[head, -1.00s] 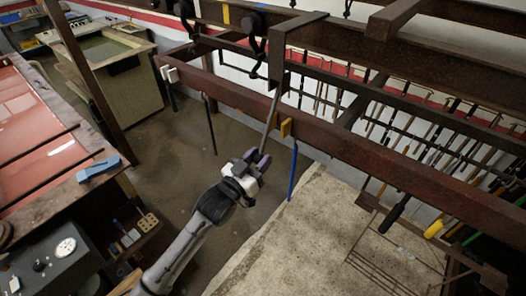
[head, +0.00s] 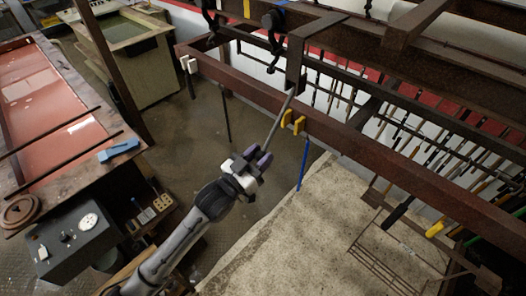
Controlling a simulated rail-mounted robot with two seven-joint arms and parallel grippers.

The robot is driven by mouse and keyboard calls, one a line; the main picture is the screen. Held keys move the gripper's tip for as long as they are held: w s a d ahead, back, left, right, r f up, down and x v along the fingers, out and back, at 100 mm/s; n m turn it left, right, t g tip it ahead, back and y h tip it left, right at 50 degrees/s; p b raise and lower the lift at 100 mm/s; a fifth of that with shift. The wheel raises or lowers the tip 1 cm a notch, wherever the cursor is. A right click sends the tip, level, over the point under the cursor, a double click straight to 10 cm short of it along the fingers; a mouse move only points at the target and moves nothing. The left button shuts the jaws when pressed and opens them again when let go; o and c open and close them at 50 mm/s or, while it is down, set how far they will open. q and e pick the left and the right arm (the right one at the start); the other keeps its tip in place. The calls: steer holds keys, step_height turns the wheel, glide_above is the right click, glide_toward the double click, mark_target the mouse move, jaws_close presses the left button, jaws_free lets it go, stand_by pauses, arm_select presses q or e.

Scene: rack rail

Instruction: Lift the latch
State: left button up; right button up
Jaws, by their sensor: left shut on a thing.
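The latch appears to be the thin grey metal bar (head: 278,120) hanging at a tilt from the dark bracket on the rusty rack. My left gripper (head: 257,161), with its purple fingertips, is shut on the bar's lower end. The bar slants up and to the right from the fingers, across the front of the rusty rail. A yellow two-pronged catch (head: 293,121) sits on the rail just right of the bar, and a gap shows between them in the picture. My right gripper is not in view.
The rusty rail (head: 390,170) runs across the right side, with a blue rod (head: 303,165) hanging below it. Several handled tools hang behind. A workbench with a blue object (head: 118,150) and a grey gauge box (head: 70,240) stand at left. Open floor lies between.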

arm_select(q)
steer(key=shift+s+a+r+p, duration=0.2)
steer(key=shift+s+r+p, duration=0.15)
steer(key=shift+r, duration=0.35)
steer(key=shift+s+a, duration=0.15)
steer(key=shift+a, duration=0.05)
steer(key=shift+s+a+r, duration=0.25)
steer(key=shift+s+r, duration=0.15)
steer(key=shift+r, duration=0.1)
steer(key=shift+s+a+r, duration=0.25)
steer(key=shift+s+r, duration=0.05)
steer(key=shift+r, duration=0.35)
steer(key=shift+s+a+r, duration=0.25)
steer(key=shift+s+r, duration=0.1)
steer(key=shift+r, duration=0.25)
steer(key=shift+s+a+r, duration=0.25)
steer(key=shift+s+r, duration=0.05)
steer(key=shift+r, duration=0.35)
steer(key=o, duration=0.8)
steer(key=shift+f, duration=0.1)
steer(key=shift+o, duration=0.2)
steer(key=r+v, duration=0.1)
steer(key=v, duration=0.6)
steer(key=shift+r, duration=0.2)
steer(key=shift+a, duration=0.1)
